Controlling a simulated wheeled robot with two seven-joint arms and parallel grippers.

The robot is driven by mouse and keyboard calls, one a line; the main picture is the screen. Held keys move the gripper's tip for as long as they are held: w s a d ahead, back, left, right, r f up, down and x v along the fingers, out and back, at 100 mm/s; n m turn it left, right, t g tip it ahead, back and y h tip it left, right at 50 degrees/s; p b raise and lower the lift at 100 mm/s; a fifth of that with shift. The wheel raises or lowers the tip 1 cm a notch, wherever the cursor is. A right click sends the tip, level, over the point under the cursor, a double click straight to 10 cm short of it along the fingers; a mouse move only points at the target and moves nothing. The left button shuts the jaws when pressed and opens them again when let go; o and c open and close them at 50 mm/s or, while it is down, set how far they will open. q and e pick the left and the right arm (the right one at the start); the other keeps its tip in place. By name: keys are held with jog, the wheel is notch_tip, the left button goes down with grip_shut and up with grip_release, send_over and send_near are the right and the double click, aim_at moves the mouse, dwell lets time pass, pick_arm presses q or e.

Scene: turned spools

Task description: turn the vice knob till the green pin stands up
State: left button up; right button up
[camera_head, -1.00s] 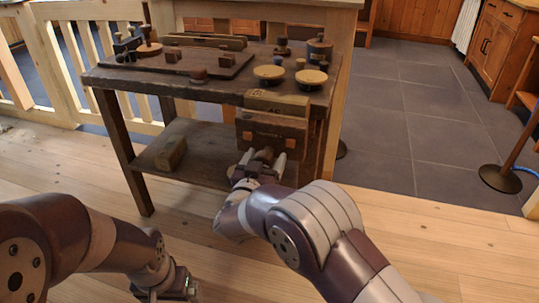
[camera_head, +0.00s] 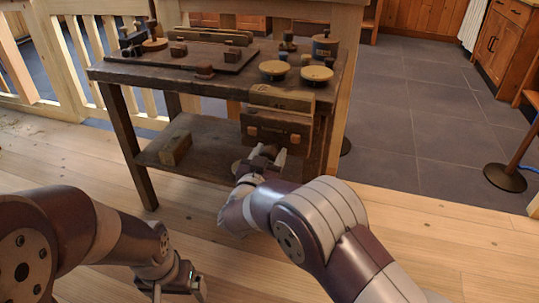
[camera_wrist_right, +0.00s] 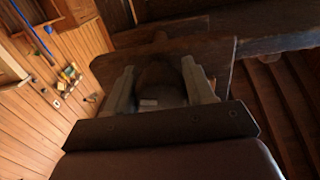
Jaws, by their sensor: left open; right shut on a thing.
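The wooden vice (camera_head: 278,127) is on the bench's front face, at its right end. Its dark knob (camera_wrist_right: 160,82) sits between the fingers of my right gripper (camera_wrist_right: 161,85) in the right wrist view. In the head view my right gripper (camera_head: 263,157) is shut on the knob just below the vice jaw, mostly covering it. I cannot make out a green pin or how it stands. My left gripper (camera_head: 180,292) is open and empty, low over the floor at the bottom of the head view.
The dark workbench (camera_head: 220,88) carries two pale round discs (camera_head: 274,69), a flat board (camera_head: 190,58), small spools and jars. A wooden block (camera_head: 175,149) lies on the lower shelf. Floor in front and to the right is clear; a post base (camera_head: 505,177) stands far right.

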jog(key=shift+f+m, duration=0.1)
jog(key=shift+m, duration=0.2)
jog(key=shift+m, duration=1.1)
jog(key=m, duration=0.2)
jog(key=shift+a+f+m, duration=0.1)
jog(key=shift+f+m, duration=0.05)
jog(key=shift+m, duration=0.15)
jog(key=m+b, duration=0.2)
jog(key=m, duration=0.1)
jog(key=shift+a+m, duration=0.1)
jog(key=shift+m, duration=0.3)
jog(key=m+b, duration=0.1)
jog(key=m, duration=0.1)
jog(key=shift+f+m, duration=0.1)
jog(key=shift+m, duration=0.2)
jog(key=m+b, duration=0.2)
jog(key=shift+m, duration=0.4)
jog(key=m+b, duration=0.3)
jog(key=shift+a+m, duration=0.1)
jog(key=shift+m, duration=0.2)
jog(key=m+b, duration=0.4)
jog(key=shift+r+b, duration=0.2)
jog(key=shift+b, duration=0.1)
jog(key=shift+c, duration=0.2)
jog(key=shift+r+m+b, duration=0.25)
jog(key=shift+m+b, duration=0.3)
jog(key=shift+m, duration=0.35)
